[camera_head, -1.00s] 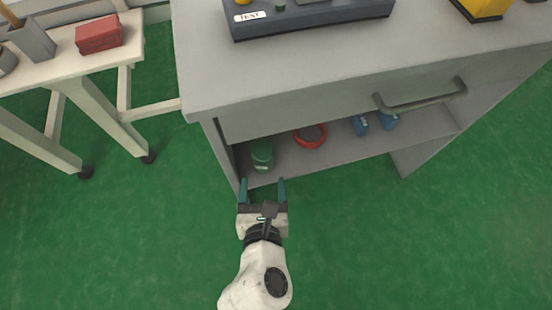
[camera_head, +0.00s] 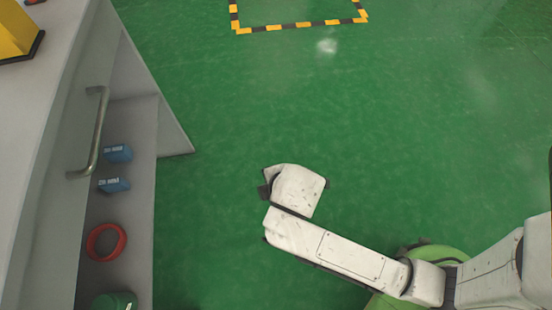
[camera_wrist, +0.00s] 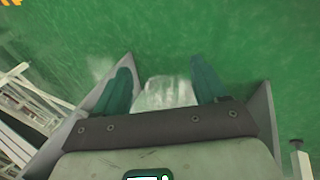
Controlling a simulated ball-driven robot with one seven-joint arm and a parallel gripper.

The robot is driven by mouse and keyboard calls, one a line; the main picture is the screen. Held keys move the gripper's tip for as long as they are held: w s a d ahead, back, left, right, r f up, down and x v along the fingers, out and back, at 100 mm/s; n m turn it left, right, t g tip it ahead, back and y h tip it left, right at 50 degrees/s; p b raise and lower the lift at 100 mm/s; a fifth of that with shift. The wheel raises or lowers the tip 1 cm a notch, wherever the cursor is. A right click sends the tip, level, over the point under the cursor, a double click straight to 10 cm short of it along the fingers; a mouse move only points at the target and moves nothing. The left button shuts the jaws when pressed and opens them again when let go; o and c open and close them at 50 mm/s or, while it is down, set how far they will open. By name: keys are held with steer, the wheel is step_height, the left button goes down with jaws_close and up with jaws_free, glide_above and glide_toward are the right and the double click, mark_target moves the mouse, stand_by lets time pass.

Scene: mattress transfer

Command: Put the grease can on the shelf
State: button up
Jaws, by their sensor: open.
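A green can (camera_head: 115,301), which looks like the grease can, stands on the low shelf (camera_head: 128,222) of the grey workbench, at the bottom left of the head view and partly cut off by the frame edge. My gripper is out over the green floor, to the right of the bench and apart from the can. Its fingers are hidden behind my white wrist in the head view. In the wrist view my gripper (camera_wrist: 162,88) shows two teal fingers spread wide, with only floor and a pale reflection between them.
A red ring (camera_head: 106,242) and blue items (camera_head: 114,185) share the shelf with the can. The bench's drawer handle (camera_head: 97,135) juts out above the shelf. Yellow-black floor marking (camera_head: 300,25) lies at the back. The floor right of the bench is clear.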

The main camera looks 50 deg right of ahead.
steer(key=s+d+m+g+y, duration=0.1)
steer(key=s+d+m+g, duration=0.2)
steer(key=s+d+m, duration=0.3)
steer(key=shift+s+d+m+g, duration=0.4)
steer(key=shift+s+m, duration=1.55)
steer(key=shift+m, duration=1.25)
